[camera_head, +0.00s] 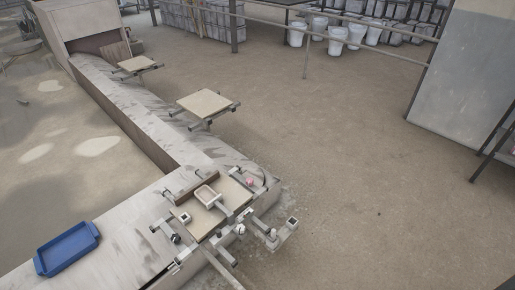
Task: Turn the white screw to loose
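A small white rounded piece (240,230), which looks like the white screw, sits at the front edge of the nearest carousel fixture (202,222). It is too small to tell its slot or how far it is turned. Another small pale round piece (273,233) sits a little to its right, by an arm of the fixture that ends in a block (291,223). I cannot make out either of my grippers in the head view.
A white sink-like piece (207,196) and a small pink item (250,182) are on the fixture. A blue tray (67,249) lies on the ledge (125,235) at left. Empty boards (204,103) stand farther back. The floor (370,170) at right is clear.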

